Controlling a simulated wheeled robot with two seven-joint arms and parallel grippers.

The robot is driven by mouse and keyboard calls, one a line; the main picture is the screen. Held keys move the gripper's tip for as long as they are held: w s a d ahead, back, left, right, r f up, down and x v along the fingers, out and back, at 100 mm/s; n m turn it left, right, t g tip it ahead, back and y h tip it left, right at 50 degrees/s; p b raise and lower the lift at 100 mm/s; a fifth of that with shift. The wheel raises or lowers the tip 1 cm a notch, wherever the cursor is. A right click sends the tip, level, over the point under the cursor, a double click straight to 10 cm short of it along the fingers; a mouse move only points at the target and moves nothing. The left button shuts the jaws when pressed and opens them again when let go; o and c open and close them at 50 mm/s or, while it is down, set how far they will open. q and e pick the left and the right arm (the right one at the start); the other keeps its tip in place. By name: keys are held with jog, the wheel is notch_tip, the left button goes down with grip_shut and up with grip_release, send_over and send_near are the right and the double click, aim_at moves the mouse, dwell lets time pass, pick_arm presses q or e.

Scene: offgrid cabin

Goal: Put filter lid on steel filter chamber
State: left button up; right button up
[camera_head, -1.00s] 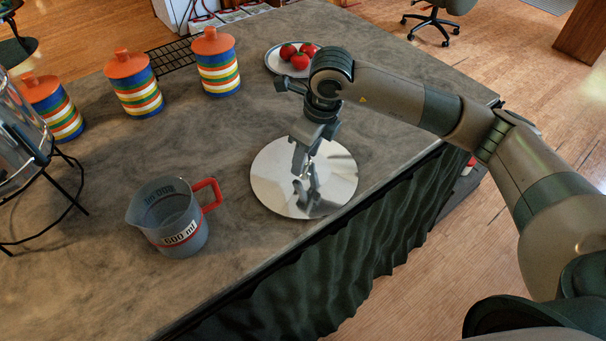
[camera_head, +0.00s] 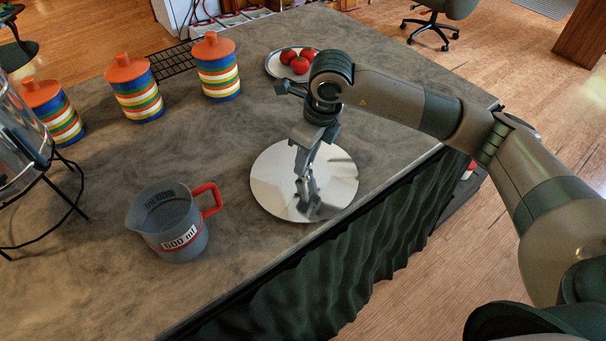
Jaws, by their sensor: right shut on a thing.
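The filter lid (camera_head: 272,184) is a round, shiny steel disc lying on the counter near its front edge. My right gripper (camera_head: 304,176) points down over the middle of the lid and is shut on it, seemingly at a knob that the fingers hide. The lid mirrors the gripper's fingers. The steel filter chamber (camera_head: 14,135) is a shiny cylinder on a black wire stand (camera_head: 62,190) at the far left, partly cut off by the picture's edge. Its top is out of view. My left gripper is not in view.
A measuring jug (camera_head: 170,225) with a red handle stands between the stand and the lid. Striped canisters with orange lids (camera_head: 218,70) line the back left. A plate of tomatoes (camera_head: 275,68) and a black rack (camera_head: 172,60) are behind. The counter's middle is clear.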

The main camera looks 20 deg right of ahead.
jog(key=shift+r, duration=0.65)
dwell(0.5)
jog(key=shift+r+p, duration=0.45)
jog(key=shift+r, duration=1.2)
dwell(0.4)
